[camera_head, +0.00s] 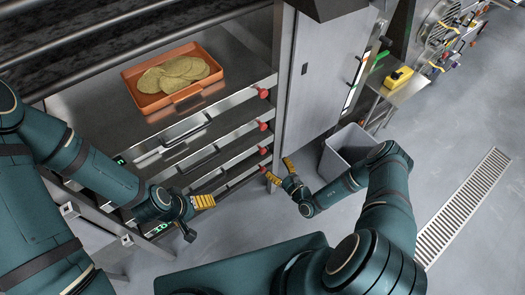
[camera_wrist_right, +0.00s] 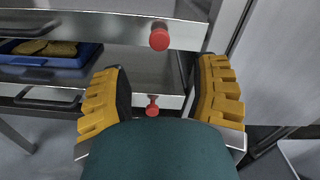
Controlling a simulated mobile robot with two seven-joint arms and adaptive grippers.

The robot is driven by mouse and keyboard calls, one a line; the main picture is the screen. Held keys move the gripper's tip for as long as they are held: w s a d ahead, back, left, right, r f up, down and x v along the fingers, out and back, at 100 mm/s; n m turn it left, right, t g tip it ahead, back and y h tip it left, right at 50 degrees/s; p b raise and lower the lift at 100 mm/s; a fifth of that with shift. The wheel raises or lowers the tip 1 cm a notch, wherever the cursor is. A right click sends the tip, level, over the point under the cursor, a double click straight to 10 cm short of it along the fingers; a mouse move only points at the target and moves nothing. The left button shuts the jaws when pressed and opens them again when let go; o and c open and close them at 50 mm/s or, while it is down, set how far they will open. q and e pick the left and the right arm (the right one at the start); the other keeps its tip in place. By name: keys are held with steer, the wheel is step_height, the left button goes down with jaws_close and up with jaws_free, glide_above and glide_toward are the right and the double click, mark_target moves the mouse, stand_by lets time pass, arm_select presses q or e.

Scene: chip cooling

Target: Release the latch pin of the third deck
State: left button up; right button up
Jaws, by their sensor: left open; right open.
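The cooling rack's decks have steel front edges with red latch pins at their right ends. In the head view the third pin from the top (camera_head: 264,152) is just up-left of my right gripper (camera_head: 280,171), which is open and empty. The wrist view shows one red pin (camera_wrist_right: 159,39) above and a smaller one (camera_wrist_right: 152,106) between my open yellow fingers (camera_wrist_right: 160,100); I cannot tell which is the third. Both pins look apart from the fingers. My left gripper (camera_head: 195,210) hangs in front of the rack's lower part, open and empty.
An orange tray of chips (camera_head: 172,79) sits on the top deck. A blue tray with chips (camera_wrist_right: 50,53) is on a lower deck. A grey cabinet (camera_head: 318,90) stands right of the rack, near a grey bin (camera_head: 345,148). The floor in front is partly free.

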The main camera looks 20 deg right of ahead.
mark_target(264, 152)
steer(key=b+x, duration=0.1)
steer(key=x, duration=0.9)
jaws_close()
steer(key=shift+s, duration=0.1)
